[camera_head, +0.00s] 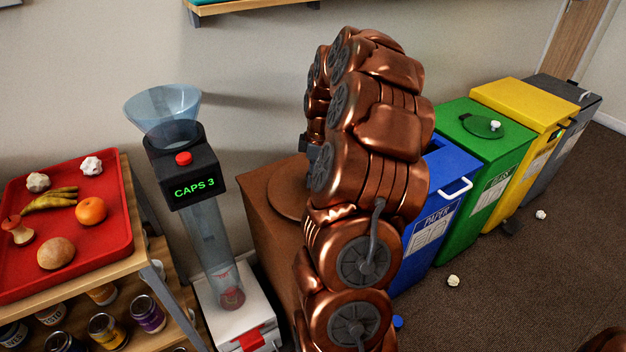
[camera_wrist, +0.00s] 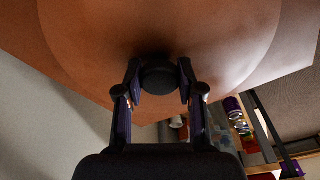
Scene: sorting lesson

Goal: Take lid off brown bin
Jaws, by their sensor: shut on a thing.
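The brown bin (camera_head: 260,228) stands against the wall, partly hidden behind my copper arm in the head view. Its round brown lid (camera_head: 288,188) shows only in part on the bin's top. In the wrist view the lid (camera_wrist: 90,45) fills the upper part, with a dark round knob (camera_wrist: 159,79) near its middle. My gripper (camera_wrist: 159,80) has its two fingers closed on either side of this knob. In the head view most of my gripper is hidden behind my arm. I cannot tell whether the lid is seated or slightly raised.
A caps counter (camera_head: 182,180) with a clear funnel stands left of the bin. A red tray (camera_head: 110,235) with food and crumpled paper is further left. Blue (camera_head: 410,262), green (camera_head: 480,165), yellow (camera_head: 530,105) and grey (camera_head: 580,100) bins stand to the right. Paper balls lie on the floor.

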